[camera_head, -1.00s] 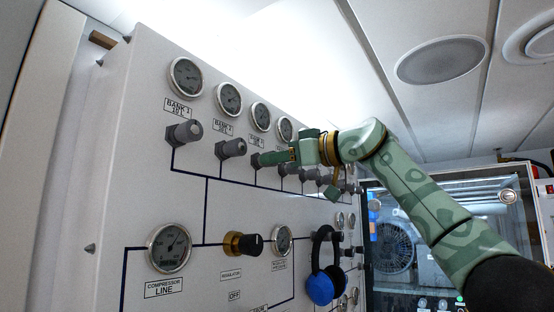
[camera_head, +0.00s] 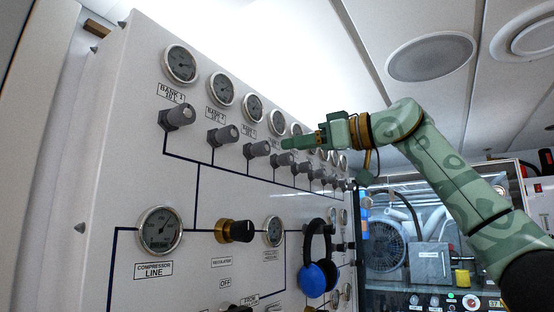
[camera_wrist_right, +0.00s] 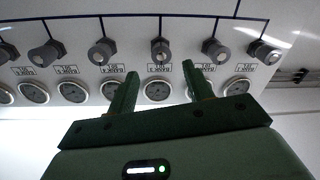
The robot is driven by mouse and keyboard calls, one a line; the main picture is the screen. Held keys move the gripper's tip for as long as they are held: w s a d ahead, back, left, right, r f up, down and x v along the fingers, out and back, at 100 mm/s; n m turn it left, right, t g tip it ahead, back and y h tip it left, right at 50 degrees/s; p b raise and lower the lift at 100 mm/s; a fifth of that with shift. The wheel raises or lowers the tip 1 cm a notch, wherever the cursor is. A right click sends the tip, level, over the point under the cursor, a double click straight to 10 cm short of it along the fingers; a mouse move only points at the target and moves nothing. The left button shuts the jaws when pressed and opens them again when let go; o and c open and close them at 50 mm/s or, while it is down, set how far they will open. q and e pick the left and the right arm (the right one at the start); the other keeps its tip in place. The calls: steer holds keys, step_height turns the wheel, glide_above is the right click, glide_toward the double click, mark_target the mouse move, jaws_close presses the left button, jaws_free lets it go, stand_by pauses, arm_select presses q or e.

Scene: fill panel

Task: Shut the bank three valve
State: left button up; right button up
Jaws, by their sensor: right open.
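The bank three valve (camera_head: 258,149) is a grey knob on the white panel, third from the left in the upper row. In the right wrist view, which is upside down, it is the knob (camera_wrist_right: 160,48) above the bank 3 label. My right gripper (camera_head: 285,143) is just right of this knob in the head view, with its fingers pointing left. In the wrist view the open jaws (camera_wrist_right: 160,67) frame the knob's column, with nothing between them. The fingers appear apart from the knob. My left gripper is not in view.
Bank 1 (camera_head: 178,117) and bank 2 (camera_head: 224,135) knobs are to the left; several more continue right behind my gripper. Gauges (camera_head: 181,64) sit above. Below are a black and brass regulator knob (camera_head: 237,231) and blue-black earmuffs (camera_head: 317,270). Open space lies in front.

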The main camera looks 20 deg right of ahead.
steer(key=b+v, duration=0.1)
steer(key=v, duration=0.8)
